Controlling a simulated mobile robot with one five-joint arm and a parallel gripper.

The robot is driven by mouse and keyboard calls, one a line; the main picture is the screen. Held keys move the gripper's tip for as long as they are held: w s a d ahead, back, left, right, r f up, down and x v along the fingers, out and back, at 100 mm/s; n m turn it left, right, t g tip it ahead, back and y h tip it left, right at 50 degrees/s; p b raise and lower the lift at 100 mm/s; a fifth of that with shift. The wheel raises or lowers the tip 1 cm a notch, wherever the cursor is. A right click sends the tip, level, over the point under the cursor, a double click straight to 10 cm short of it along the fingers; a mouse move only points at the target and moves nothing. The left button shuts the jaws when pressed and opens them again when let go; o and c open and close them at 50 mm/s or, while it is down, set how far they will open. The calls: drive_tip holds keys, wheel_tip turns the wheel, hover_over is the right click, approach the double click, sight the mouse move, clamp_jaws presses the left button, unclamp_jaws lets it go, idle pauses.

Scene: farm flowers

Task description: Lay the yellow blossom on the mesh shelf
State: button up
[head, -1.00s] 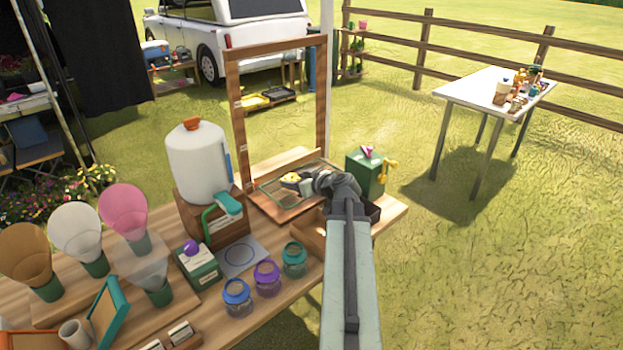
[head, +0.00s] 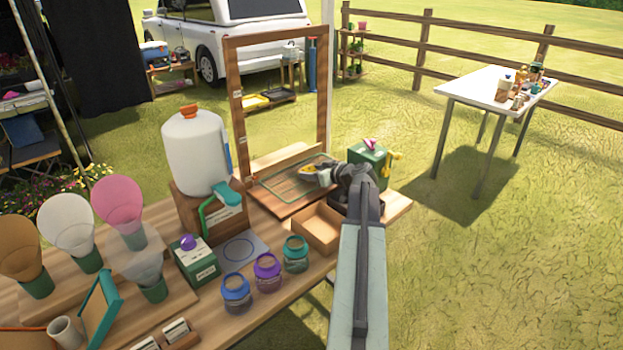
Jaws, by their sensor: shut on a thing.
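The yellow blossom (head: 306,170) shows as a small yellow patch at the tip of my gripper (head: 318,173). My gripper is shut on it and points to the left. Blossom and gripper appear over the mesh shelf (head: 270,188), a flat panel with a green outline at the foot of an upright wooden frame. I cannot tell whether the blossom touches the mesh. My own wrist hides the right end of the shelf.
A white dispenser (head: 195,150) stands left of the shelf. An open wooden box (head: 317,230) lies in front. A green box (head: 368,165) with a pink top stands behind my wrist. Jars (head: 267,272), cones and a teal frame (head: 101,308) crowd the front left. The wooden frame (head: 232,110) rises behind the shelf.

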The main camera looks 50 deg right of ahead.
drive_tip(key=shift+w+a+r, duration=0.1)
drive_tip(key=shift+a, duration=0.05)
drive_tip(key=shift+f, duration=0.2)
drive_tip(key=o, duration=1.3)
drive_tip(key=shift+r, duration=0.1)
drive_tip(key=shift+o, duration=0.2)
drive_tip(key=shift+s+r+p, duration=0.25)
drive_tip(key=shift+r+p, duration=0.05)
drive_tip(key=shift+r, duration=0.05)
drive_tip(key=p+v, duration=0.4)
drive_tip(key=v, duration=0.7)
drive_tip(key=shift+s, duration=0.25)
